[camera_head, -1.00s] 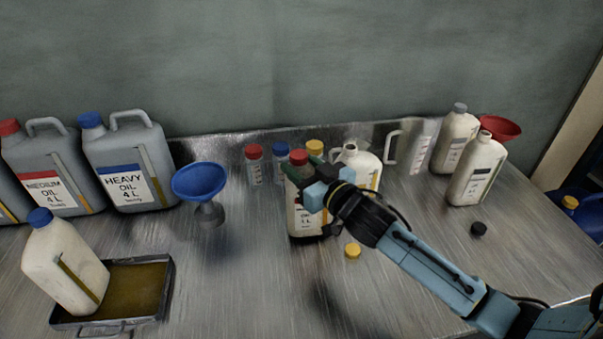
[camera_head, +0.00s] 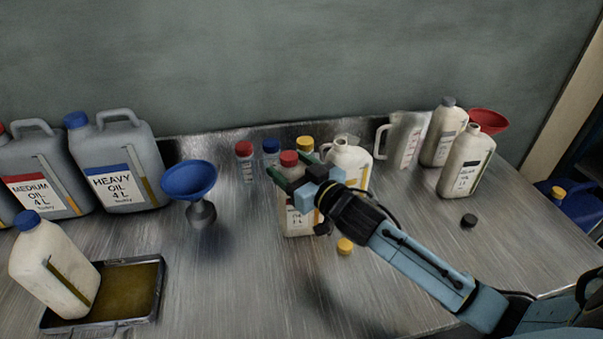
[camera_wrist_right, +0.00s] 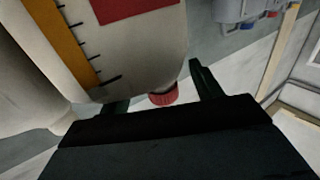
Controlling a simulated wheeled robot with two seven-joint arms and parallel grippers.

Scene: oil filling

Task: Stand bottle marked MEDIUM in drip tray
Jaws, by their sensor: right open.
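A cream bottle with a red cap (camera_head: 296,221) stands upright near the middle of the bench; its label is partly hidden and too small to read. In the right wrist view the bottle (camera_wrist_right: 150,55) shows a red label patch, an orange level strip and its red cap. My right gripper (camera_head: 293,170) is open at its top, with the fingers on either side of the cap and neck. The drip tray (camera_head: 130,290) lies at the lower left with brown oil in it. A cream bottle with a blue cap (camera_head: 50,265) stands in its left part. My left gripper is not in view.
A blue funnel (camera_head: 189,180) stands between tray and red-capped bottle. Close behind that bottle is an open cream bottle (camera_head: 350,165); a yellow cap (camera_head: 345,246) lies in front. Large grey jugs (camera_head: 118,165) stand back left. The front middle of the bench is clear.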

